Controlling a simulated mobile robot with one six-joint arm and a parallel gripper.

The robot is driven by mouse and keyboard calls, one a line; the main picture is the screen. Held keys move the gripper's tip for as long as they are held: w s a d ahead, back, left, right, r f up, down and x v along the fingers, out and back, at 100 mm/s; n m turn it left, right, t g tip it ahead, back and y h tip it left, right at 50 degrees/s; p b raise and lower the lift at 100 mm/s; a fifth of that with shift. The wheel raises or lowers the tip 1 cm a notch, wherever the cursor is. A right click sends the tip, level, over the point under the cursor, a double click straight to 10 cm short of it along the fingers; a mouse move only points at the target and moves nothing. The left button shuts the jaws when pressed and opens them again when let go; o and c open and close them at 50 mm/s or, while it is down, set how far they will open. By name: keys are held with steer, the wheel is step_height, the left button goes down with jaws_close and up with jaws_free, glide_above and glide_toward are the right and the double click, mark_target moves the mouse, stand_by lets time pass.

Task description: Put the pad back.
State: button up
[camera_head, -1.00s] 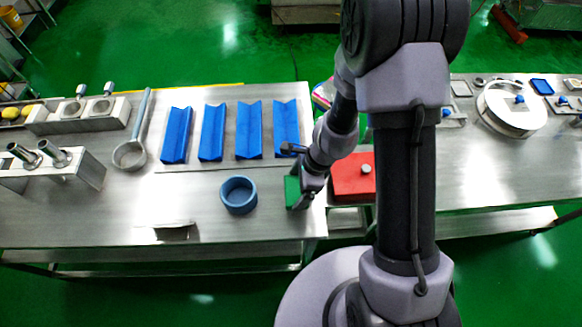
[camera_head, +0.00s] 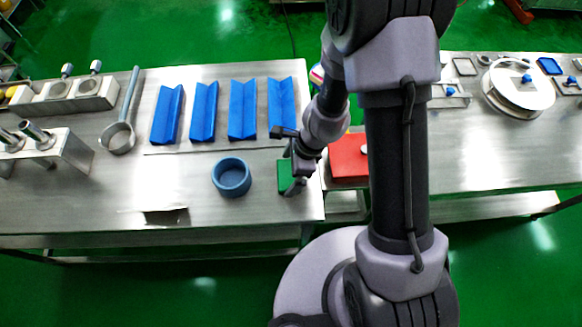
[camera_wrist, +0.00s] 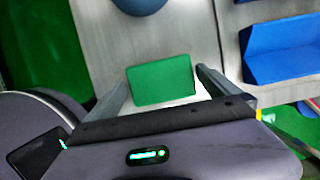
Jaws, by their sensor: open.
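The green pad (camera_head: 284,175) lies on the steel table near its right end, to the right of the blue round bowl (camera_head: 231,177). In the wrist view the pad (camera_wrist: 160,80) is a flat green rectangle, seen between my two fingers. My gripper (camera_head: 292,187) is at the pad, with its fingers apart. In the wrist view my gripper (camera_wrist: 163,84) is open, one finger on each side of the pad, with gaps showing. In the head view my wrist covers part of the pad's right side.
Several blue V-shaped blocks (camera_head: 204,112) stand behind the pad on a thin plate. A ladle-like strainer (camera_head: 118,138) and metal holders are farther left. A red block (camera_head: 348,157) sits right of the table end. The table (camera_head: 95,205) has bare room at the front left.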

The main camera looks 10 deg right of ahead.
steer(key=d+r+n+t+p, duration=0.3)
steer(key=r+n+p, duration=0.35)
steer(key=r, duration=2.15)
steer(key=s+d+r+n+t+h, duration=0.1)
steer(key=s+d+r+n+t, duration=0.1)
steer(key=s+r+n, duration=0.5)
steer(key=s+d+r, duration=0.1)
steer(key=s+r, duration=0.3)
steer(key=r, duration=0.1)
steer(key=shift+s+d+t+h, duration=0.15)
steer(key=shift+d+t+h, duration=0.15)
steer(key=shift+n, duration=0.25)
